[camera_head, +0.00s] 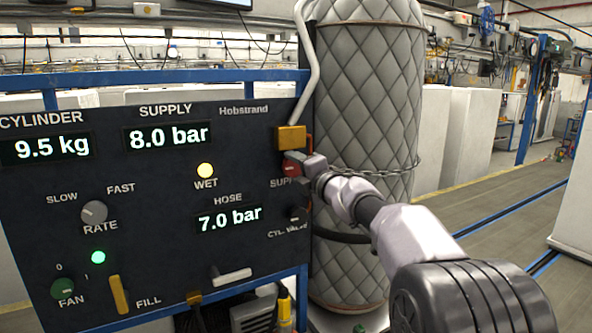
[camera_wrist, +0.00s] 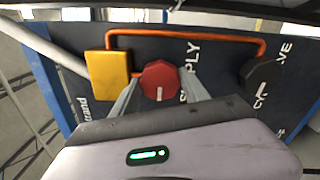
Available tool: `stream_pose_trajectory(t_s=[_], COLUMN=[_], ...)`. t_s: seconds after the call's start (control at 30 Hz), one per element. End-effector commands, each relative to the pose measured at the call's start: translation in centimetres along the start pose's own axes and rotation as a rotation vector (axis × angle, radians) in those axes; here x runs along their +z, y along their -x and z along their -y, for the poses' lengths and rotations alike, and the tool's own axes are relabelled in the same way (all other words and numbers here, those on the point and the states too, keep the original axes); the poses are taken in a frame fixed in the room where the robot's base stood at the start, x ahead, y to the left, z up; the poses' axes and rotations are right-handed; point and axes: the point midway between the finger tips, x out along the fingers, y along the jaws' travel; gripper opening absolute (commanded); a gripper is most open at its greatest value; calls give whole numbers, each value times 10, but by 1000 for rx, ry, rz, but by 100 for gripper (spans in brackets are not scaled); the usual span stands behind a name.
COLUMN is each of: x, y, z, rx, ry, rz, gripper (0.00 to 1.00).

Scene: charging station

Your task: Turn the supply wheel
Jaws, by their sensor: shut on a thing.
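The red supply wheel (camera_head: 291,169) is on the right edge of the dark control panel, beside the partly covered "SUPPLY" label. In the wrist view the red wheel (camera_wrist: 160,80) is eight-sided with a white mark on its face. My gripper (camera_head: 303,167) reaches it from the right. In the wrist view the two fingers of my gripper (camera_wrist: 160,92) stand on either side of the wheel, shut on it. The supply display (camera_head: 168,137) reads 8.0 bar and the hose display (camera_head: 228,219) reads 7.0 bar.
A yellow block (camera_head: 290,138) sits just above the wheel, joined to an orange pipe (camera_wrist: 190,36) in the wrist view. The black cylinder valve knob (camera_head: 297,213) is below. A grey quilted cylinder (camera_head: 365,100) with a chain stands close behind my arm.

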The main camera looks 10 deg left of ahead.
Motion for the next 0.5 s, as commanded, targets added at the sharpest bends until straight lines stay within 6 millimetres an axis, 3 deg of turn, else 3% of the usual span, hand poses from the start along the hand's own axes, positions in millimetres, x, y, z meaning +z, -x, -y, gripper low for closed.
stream_pose_trajectory(t_s=[0.2, 0.23, 0.33, 0.5], x=[0, 0, 0, 0], y=[0, 0, 0, 0], z=[0, 0, 0, -1], rx=[0, 0, 0, 2], ry=[3, 3, 2, 1], rz=[-1, -1, 0, 0], gripper=[12, 55, 74, 75])
